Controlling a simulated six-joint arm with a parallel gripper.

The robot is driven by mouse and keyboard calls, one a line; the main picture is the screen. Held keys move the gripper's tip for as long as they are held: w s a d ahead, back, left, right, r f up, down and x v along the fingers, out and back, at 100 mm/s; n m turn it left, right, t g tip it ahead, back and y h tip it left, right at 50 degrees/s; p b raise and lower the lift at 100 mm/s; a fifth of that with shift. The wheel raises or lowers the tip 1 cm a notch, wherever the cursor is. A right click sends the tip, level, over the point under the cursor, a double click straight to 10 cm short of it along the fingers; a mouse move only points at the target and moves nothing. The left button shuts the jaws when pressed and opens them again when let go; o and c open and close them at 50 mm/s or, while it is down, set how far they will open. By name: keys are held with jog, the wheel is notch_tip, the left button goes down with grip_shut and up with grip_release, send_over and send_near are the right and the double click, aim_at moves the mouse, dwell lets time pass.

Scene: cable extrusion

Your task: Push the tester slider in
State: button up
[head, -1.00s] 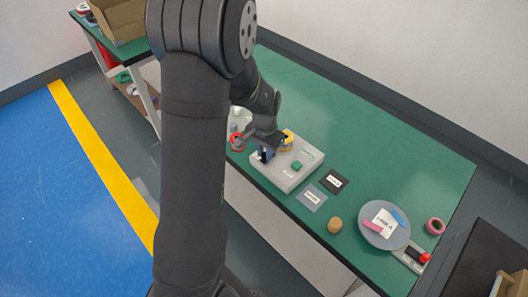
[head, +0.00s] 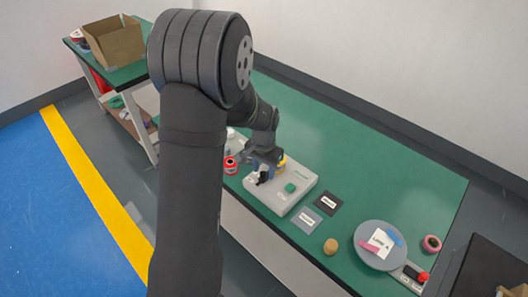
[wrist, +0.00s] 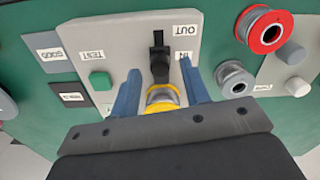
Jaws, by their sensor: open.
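The tester is a pale grey box (head: 301,187) on the green bench, also seen in the wrist view (wrist: 110,38). Its black slider (wrist: 159,60) sits in a slot between the upside-down OUT and IN labels, its lower part near the IN label. A yellow-rimmed grey spool-like part (wrist: 162,97) is below the slider in the wrist view, between my fingers. My gripper (wrist: 160,72) is open, its two blue fingers spread either side of the slider's line. In the head view my gripper (head: 264,164) is over the tester's left end. Whether the fingers touch anything cannot be told.
A green TEST button (wrist: 99,81) is on the tester. A red-rimmed spool (wrist: 264,29) and a grey spool (wrist: 235,80) stand close by. Two label cards (head: 306,219) and (head: 325,202), a tan cylinder (head: 331,246) and a round grey plate (head: 363,258) lie to the right.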

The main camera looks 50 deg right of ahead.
aim_at(264, 172)
notch_tip(264, 172, up, 17)
jog(key=shift+f, duration=0.15)
jog(key=shift+f, duration=0.15)
dwell(0.6)
notch_tip(264, 172, down, 17)
jog(key=shift+a+f, duration=0.1)
jog(key=shift+f, duration=0.05)
jog(key=shift+a, duration=0.1)
dwell(0.5)
